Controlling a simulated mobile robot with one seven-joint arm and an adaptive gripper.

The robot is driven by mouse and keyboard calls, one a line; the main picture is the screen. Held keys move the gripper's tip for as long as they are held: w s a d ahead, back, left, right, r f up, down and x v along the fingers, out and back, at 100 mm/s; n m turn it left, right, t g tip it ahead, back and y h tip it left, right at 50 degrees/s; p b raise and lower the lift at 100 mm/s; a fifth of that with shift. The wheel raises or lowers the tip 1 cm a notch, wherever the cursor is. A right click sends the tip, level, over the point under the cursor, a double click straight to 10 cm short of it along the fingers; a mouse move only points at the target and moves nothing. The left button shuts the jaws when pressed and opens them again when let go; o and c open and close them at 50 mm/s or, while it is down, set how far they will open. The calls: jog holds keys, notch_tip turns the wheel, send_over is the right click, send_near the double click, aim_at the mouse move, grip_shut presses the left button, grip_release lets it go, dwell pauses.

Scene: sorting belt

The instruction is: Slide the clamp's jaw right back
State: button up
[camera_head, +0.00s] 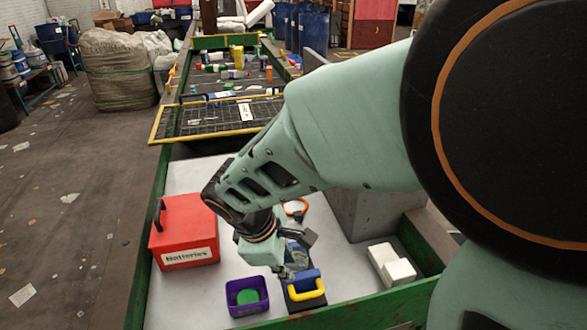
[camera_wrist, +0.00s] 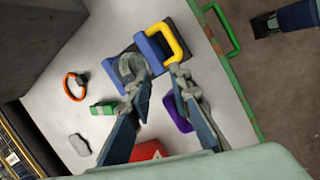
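The clamp has a dark base (camera_head: 290,302), a blue jaw part (camera_head: 304,281) and a yellow U-shaped handle (camera_head: 306,293). It stands near the front edge of the pale table. In the wrist view the blue part (camera_wrist: 154,52) and yellow handle (camera_wrist: 174,36) lie just beyond my fingertips, with a grey rounded piece (camera_wrist: 128,67) beside the blue part. My gripper (camera_wrist: 160,84) is open, its two fingers apart with nothing seen between them. In the head view my gripper (camera_head: 291,262) is just above and behind the clamp, partly covering it. Contact cannot be told.
A purple bin (camera_head: 231,298) with a green disc stands left of the clamp. A red Batteries box (camera_head: 183,232) stands further left. An orange ring (camera_head: 296,207) lies behind. A green rim (camera_head: 372,312) borders the front.

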aim_at(311, 294)
jog(key=d+f+n+b, duration=0.1)
jog(key=f+b, duration=0.1)
jog(key=f, duration=0.1)
jog(key=d+f+n+b, duration=0.1)
jog(key=d+f+b, duration=0.1)
jog(key=f+b, duration=0.1)
jog(key=d+f+n+h+b, duration=0.1)
jog(key=d+f+b, duration=0.1)
jog(key=f, duration=0.3)
jog(key=shift+w+n+b, duration=0.3)
jog(key=shift+n+b, duration=0.1)
jog(key=shift+b, duration=0.2)
jog(key=shift+r, duration=0.1)
jog(key=shift+c, duration=0.5)
grip_shut()
